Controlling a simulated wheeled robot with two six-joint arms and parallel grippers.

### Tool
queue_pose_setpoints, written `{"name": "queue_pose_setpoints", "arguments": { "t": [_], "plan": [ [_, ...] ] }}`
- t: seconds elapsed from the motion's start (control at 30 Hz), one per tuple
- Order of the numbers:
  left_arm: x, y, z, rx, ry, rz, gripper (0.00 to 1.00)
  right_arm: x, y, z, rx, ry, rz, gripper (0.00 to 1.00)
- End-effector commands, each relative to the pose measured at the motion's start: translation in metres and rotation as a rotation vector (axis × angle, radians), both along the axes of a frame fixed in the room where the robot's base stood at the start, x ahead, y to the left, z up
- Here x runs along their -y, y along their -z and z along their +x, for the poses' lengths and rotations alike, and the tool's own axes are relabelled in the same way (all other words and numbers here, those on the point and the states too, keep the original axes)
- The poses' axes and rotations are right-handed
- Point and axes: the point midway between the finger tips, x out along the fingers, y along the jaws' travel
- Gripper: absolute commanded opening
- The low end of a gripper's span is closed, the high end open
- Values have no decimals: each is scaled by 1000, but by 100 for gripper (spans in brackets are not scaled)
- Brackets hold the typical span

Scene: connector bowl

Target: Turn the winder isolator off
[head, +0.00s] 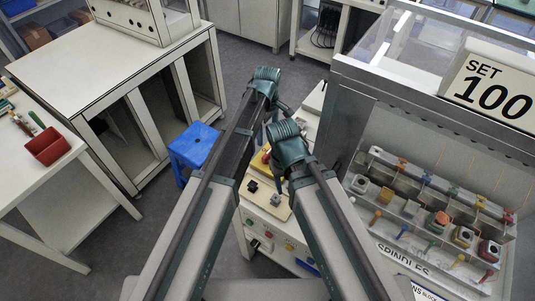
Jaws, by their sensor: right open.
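A cream control panel (262,203) stands below centre, partly covered by my arms. A small yellow part with some red (260,163) shows at its far end, between my arms; it may be the winder isolator, but its handle position cannot be read. Two black switches (252,187) sit on the panel top. My right gripper (270,158) is open near the yellow part, mostly hidden by my right arm; I cannot tell whether it touches anything.
A grey cabinet with spindles (388,248) and a SET 100 sign (491,89) stands close on the right. A blue stool (193,146) is left of my arms. A white bench (110,60) and a table with a red bin (47,146) are further left.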

Motion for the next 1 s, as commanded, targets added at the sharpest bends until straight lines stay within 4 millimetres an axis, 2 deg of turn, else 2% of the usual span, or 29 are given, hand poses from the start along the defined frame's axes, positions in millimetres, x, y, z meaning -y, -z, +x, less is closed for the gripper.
{"name": "queue_pose_setpoints", "arguments": {
  "t": [0.03,0.6,0.8,1.0],
  "plan": [
    [0,14,0,0,0,0,100,0,14,0,0,0,0,50],
    [0,94,0,0,1,0,100,0,94,0,0,1,0,50],
    [0,111,0,0,1,0,100,0,111,0,0,1,0,50],
    [0,112,0,0,1,0,100,0,112,0,0,1,0,50]
  ]
}}
